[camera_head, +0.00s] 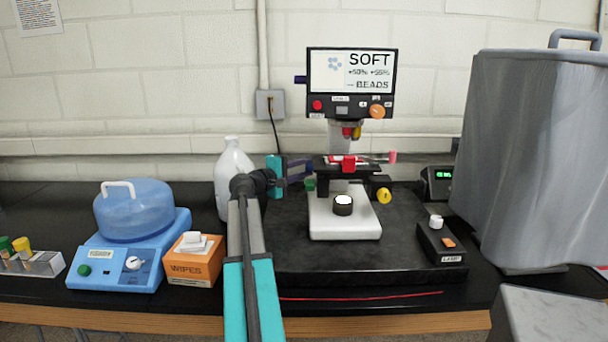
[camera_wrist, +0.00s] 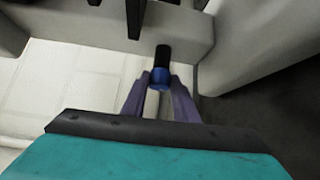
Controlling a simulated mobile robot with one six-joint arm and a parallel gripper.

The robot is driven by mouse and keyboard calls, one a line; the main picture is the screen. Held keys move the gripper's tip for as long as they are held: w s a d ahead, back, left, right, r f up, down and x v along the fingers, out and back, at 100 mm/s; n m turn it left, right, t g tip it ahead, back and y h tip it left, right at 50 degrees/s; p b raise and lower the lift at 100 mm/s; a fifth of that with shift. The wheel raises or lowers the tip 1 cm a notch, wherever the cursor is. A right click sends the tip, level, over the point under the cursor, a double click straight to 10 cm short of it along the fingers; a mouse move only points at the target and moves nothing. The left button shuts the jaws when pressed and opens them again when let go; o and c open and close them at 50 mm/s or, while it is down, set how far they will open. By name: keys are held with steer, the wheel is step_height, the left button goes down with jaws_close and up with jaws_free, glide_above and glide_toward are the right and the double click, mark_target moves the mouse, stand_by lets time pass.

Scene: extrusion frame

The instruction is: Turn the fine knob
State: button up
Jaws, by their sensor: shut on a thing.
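The microscope-like instrument (camera_head: 344,215) stands upright on a black slab, with a lit screen at its top. My gripper (camera_head: 299,168) reaches to the left side of its stage. In the wrist view, my gripper's purple fingers (camera_wrist: 160,92) are closed around a small blue knob (camera_wrist: 160,76) on a black shaft (camera_wrist: 162,54). I take this to be the fine knob; no label shows on it. In the head view my fingers hide it. A green knob (camera_head: 310,184) sits just below my fingers, and a yellow knob (camera_head: 384,195) is on the stage's right side.
A white bottle (camera_head: 232,165) stands close to the left of my arm. An orange wipes box (camera_head: 194,262) and a blue domed device (camera_head: 134,225) are further left. A small black control box (camera_head: 440,243) and a grey covered object (camera_head: 530,150) stand at right.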

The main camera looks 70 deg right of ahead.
steer(key=shift+s+f, duration=0.1)
steer(key=shift+f, duration=0.05)
steer(key=o, duration=1.1)
steer(key=shift+c, duration=0.2)
steer(key=f+b+v, duration=0.1)
steer(key=v, duration=1.3)
steer(key=shift+r, duration=0.5)
steer(key=shift+d, duration=0.1)
